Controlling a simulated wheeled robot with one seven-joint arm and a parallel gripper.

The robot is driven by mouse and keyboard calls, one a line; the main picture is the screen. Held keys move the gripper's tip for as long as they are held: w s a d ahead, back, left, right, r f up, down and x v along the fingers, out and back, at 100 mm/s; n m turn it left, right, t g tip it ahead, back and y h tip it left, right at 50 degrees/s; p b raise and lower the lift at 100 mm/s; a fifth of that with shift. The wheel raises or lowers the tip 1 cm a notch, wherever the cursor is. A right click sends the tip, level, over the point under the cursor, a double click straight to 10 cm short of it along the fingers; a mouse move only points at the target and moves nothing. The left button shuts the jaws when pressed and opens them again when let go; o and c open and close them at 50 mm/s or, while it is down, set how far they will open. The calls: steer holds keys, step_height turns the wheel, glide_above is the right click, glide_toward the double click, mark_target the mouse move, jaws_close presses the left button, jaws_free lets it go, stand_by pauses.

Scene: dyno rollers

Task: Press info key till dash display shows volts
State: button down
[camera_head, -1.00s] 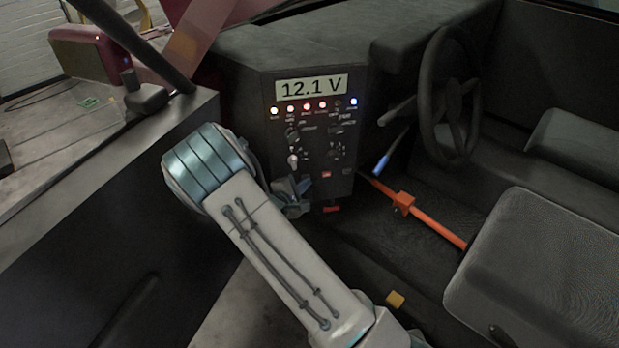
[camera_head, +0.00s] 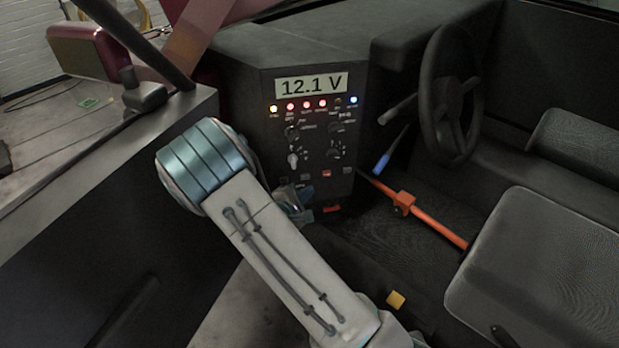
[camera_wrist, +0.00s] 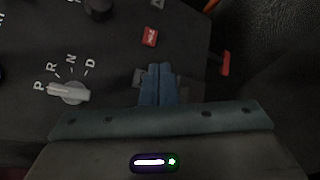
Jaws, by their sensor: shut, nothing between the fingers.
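The dash display (camera_head: 311,85) reads "12.1 V" in the head view. Below it, the dark dash panel (camera_head: 312,133) carries lamps, knobs and small keys. My gripper (camera_head: 296,198) is low in front of the panel, partly hidden by my arm. In the wrist view its fingers (camera_wrist: 160,68) are shut together and empty, in front of the panel's lower keys. A dark key (camera_wrist: 138,77) shows just left of the fingertips. Its label is not readable, so I cannot tell whether it is the info key. Contact with the panel cannot be told.
A P-R-N-D selector knob (camera_wrist: 68,92) lies left of the fingers, and a red key (camera_wrist: 150,37) above them. A red handle (camera_head: 331,209) is under the panel. An orange bar (camera_head: 420,214), steering wheel (camera_head: 450,100) and seat (camera_head: 550,275) are to the right.

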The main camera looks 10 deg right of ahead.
steer(key=s, duration=0.2)
steer(key=shift+s, duration=0.4)
stand_by(0.5)
steer(key=s+d+r+m+g+y+p, duration=0.1)
steer(key=s+d+r+m+g+p, duration=0.2)
steer(key=s+d+r+m+g, duration=0.35)
steer(key=s+d+r+m+g+p, duration=0.3)
steer(key=s+r+m, duration=0.1)
steer(key=s+r, duration=0.5)
steer(key=s+a+r+m+y+p, duration=0.2)
steer(key=s+a+r+y+p, duration=0.1)
steer(key=r, duration=0.5)
steer(key=s+a+r+m+t+y+p, duration=0.1)
steer(key=s+a+r+m+y+p, duration=0.2)
steer(key=s+r+y, duration=0.3)
steer(key=shift+s+a+r+y, duration=0.35)
steer(key=shift+a+r, duration=0.25)
steer(key=shift+r, duration=0.25)
steer(key=shift+m, duration=0.25)
